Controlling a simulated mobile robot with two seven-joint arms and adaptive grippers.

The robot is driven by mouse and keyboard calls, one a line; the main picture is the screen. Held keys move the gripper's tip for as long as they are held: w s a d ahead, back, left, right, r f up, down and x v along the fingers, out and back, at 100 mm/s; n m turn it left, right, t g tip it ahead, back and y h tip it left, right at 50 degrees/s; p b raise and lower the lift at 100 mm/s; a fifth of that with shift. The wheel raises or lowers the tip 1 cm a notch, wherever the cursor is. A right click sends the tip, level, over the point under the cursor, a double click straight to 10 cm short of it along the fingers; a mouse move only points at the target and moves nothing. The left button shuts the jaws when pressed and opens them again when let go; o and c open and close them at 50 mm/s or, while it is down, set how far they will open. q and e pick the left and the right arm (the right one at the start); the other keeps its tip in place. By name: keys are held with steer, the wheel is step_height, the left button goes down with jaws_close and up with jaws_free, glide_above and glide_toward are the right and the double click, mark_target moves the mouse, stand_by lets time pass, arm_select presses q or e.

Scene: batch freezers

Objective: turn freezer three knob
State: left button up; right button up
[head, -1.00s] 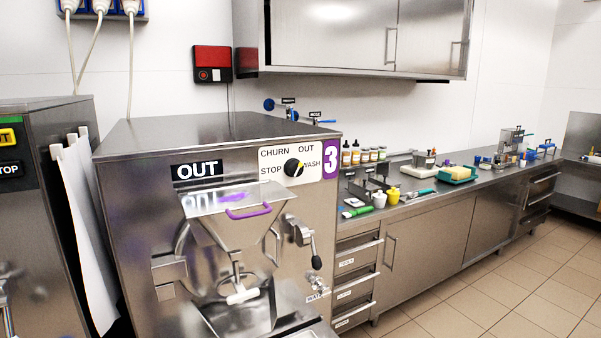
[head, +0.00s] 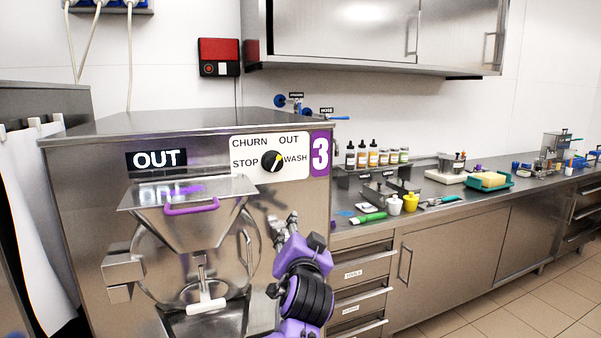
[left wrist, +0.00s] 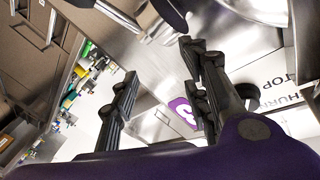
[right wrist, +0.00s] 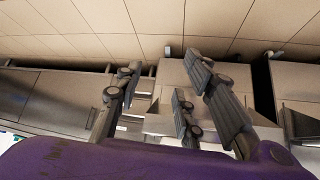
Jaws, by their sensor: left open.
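The freezer three knob (head: 272,161) is black with a yellow mark toward its upper right, on a white plate (head: 244,143) lettered CHURN, OUT, STOP and WASH. A purple label (head: 320,154) with a 3 is beside it. My left gripper (head: 280,226) is open and empty in front of the freezer, below the knob and apart from it. In the left wrist view, the left fingers (left wrist: 160,72) are spread, with the purple label and part of the dark knob (left wrist: 248,92) behind them. My right gripper (right wrist: 163,75) is open and empty, seen only in the right wrist view.
The freezer's hopper with a purple handle (head: 190,206) juts out left of my left gripper. Floor (head: 525,300) is free at the lower right.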

arm_select(q)
step_height(320, 180, up, 8)
steer(key=w+d+y, duration=0.1)
steer(key=y, duration=0.3)
steer(key=g+y+b, duration=0.1)
steer(key=y, duration=0.4)
glide_toward(278, 167)
steer(key=w, duration=0.1)
steer(key=shift+n, duration=0.3)
steer(key=x, duration=0.8)
steer(key=shift+s+a+r+p, duration=0.1)
steer(key=shift+a+r+p, duration=0.1)
steer(key=shift+p, duration=0.1)
steer(key=shift+f, duration=0.1)
steer(key=c, duration=1)
